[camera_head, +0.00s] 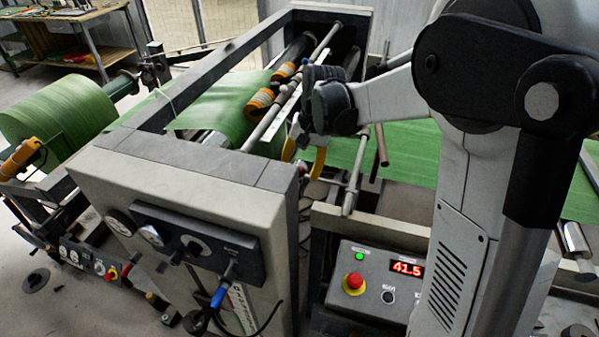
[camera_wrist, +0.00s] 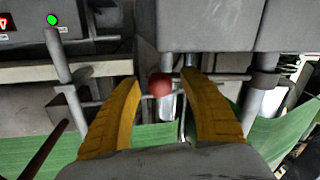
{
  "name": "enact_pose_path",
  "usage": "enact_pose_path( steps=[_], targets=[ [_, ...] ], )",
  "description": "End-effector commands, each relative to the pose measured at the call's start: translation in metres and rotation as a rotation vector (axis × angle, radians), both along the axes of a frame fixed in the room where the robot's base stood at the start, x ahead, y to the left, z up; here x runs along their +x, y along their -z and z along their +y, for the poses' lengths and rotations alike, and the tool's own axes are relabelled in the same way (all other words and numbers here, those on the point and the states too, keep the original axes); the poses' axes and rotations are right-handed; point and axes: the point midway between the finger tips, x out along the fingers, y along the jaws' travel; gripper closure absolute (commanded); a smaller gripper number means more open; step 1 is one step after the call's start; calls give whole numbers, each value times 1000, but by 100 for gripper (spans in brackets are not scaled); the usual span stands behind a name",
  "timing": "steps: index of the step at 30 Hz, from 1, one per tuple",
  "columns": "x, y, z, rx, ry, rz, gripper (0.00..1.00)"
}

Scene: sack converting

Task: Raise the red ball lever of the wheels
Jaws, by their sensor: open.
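The red ball (camera_wrist: 159,85) of the lever shows in the wrist view, close to the middle and between the two yellow fingers. My gripper (camera_wrist: 163,90) is open, with one finger on each side of the ball. I see a gap on both sides, and no clear contact. The lever's rod is mostly hidden; thin bars show beside the ball. In the head view my gripper (camera_head: 303,160) points down between the grey machine frame and the control box.
A grey machine frame (camera_head: 180,165) and orange-banded wheels (camera_head: 262,100) stand left of my gripper. Green sheet (camera_head: 405,150) runs behind it. A control box (camera_head: 375,280) with a red button and a 41.5 display is at the front. Metal posts (camera_head: 355,180) stand close by.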

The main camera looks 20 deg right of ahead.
Motion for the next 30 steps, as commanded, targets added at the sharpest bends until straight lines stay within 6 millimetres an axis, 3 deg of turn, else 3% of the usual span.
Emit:
enact_pose_path(
  steps=[5,10,15,24,30],
  targets=[
    [0,0,0,0,0,0,49],
    [0,0,0,0,0,0,99],
    [0,4,-1,12,2,-9,100],
    [3,61,4,247,4,-179,100],
    [7,74,11,266,-1,-192,100]
  ],
)
